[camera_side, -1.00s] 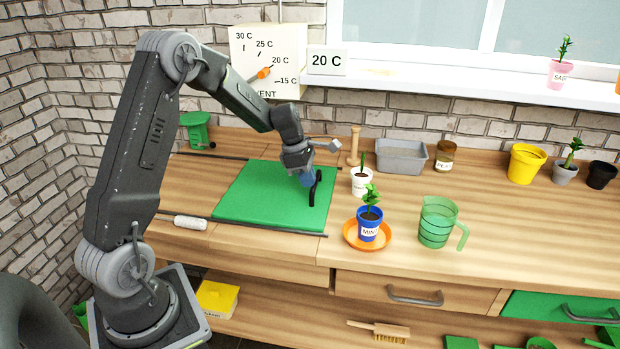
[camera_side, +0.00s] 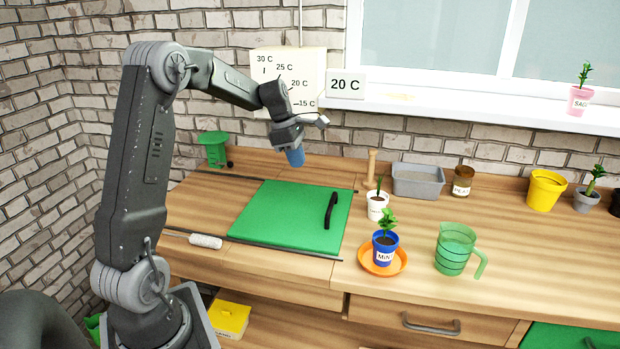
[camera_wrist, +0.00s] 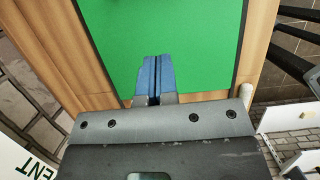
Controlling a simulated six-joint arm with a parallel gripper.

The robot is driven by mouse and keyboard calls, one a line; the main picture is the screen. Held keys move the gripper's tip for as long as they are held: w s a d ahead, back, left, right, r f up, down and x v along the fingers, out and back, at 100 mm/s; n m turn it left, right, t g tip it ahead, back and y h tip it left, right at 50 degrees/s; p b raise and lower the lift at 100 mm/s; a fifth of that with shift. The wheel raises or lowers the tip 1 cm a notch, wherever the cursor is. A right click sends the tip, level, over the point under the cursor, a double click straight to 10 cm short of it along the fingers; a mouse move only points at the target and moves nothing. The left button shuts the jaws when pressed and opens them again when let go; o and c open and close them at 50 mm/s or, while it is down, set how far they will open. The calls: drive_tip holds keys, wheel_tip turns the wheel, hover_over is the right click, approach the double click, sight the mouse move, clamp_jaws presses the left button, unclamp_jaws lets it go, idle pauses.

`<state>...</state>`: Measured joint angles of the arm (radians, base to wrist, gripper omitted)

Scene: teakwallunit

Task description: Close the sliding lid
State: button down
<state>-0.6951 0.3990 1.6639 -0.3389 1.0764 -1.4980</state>
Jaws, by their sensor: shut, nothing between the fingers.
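The sliding lid (camera_side: 285,217) is a flat green panel lying on the bench between two dark rails, with a black bar handle (camera_side: 331,210) near its right edge. Its right edge is close to the right ends of the rails. My gripper (camera_side: 296,160) has blue fingers and is above the lid's back edge, clear of the lid and the handle. In the wrist view my gripper (camera_wrist: 154,75) has its fingers together with nothing between them, over the green lid (camera_wrist: 190,35). The handle does not show in the wrist view. What lies under the lid is hidden.
A white pot (camera_side: 377,207) and a blue mint pot (camera_side: 385,250) on an orange saucer (camera_side: 367,263) stand just right of the lid. A wooden peg (camera_side: 371,168), grey tray (camera_side: 418,182) and green jug (camera_side: 455,250) stand farther right. A white roller (camera_side: 205,241) lies at the front rail.

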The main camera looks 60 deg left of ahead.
approach(322, 214)
drive_tip(key=shift+s+a+f, duration=0.2)
drive_tip(key=shift+s+f, duration=0.05)
drive_tip(key=shift+f, duration=0.25)
drive_tip(key=shift+s+a+f, duration=0.15)
drive_tip(key=shift+s+f, duration=0.05)
drive_tip(key=shift+f, duration=0.35)
drive_tip(key=shift+w+d+f, duration=0.25)
drive_tip(key=shift+w+d, duration=0.25)
drive_tip(key=shift+w, duration=0.05)
drive_tip(key=shift+w+d+f, duration=0.3)
drive_tip(key=shift+w+d, duration=0.25)
drive_tip(key=shift+w, duration=0.05)
drive_tip(key=shift+w+d+f, duration=0.1)
drive_tip(key=shift+w+d, duration=0.2)
drive_tip(key=shift+d, duration=0.05)
